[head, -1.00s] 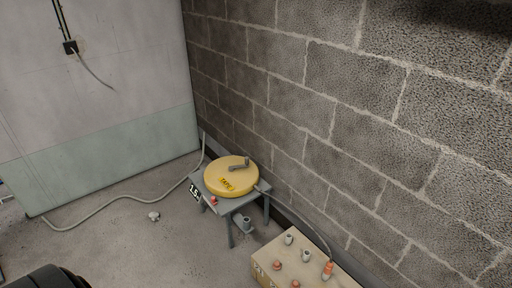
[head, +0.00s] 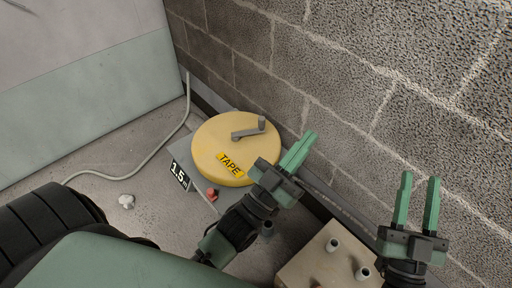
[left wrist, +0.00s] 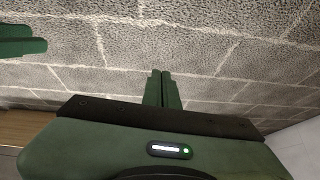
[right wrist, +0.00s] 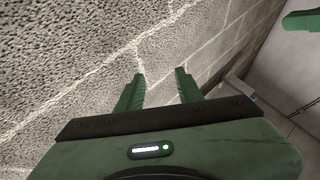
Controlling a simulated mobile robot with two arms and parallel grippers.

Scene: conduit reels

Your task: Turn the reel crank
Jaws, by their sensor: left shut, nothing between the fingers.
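The yellow tape reel (head: 214,136) lies flat on a low grey stand in the head view, with a "TAPE" label on its top. Its grey crank (head: 246,132) has an arm lying across the top and an upright knob (head: 262,122) at the right end. My left gripper (head: 306,140) is shut and empty, just right of the reel, apart from the crank; its fingers also show in the left wrist view (left wrist: 162,90). My right gripper (head: 419,182) is open and empty, further right in front of the wall; it shows open in the right wrist view (right wrist: 158,84).
A block wall (head: 340,60) runs close behind the reel. A box (head: 314,262) with several short fittings stands at the lower right. A pale hose (head: 150,155) crosses the floor.

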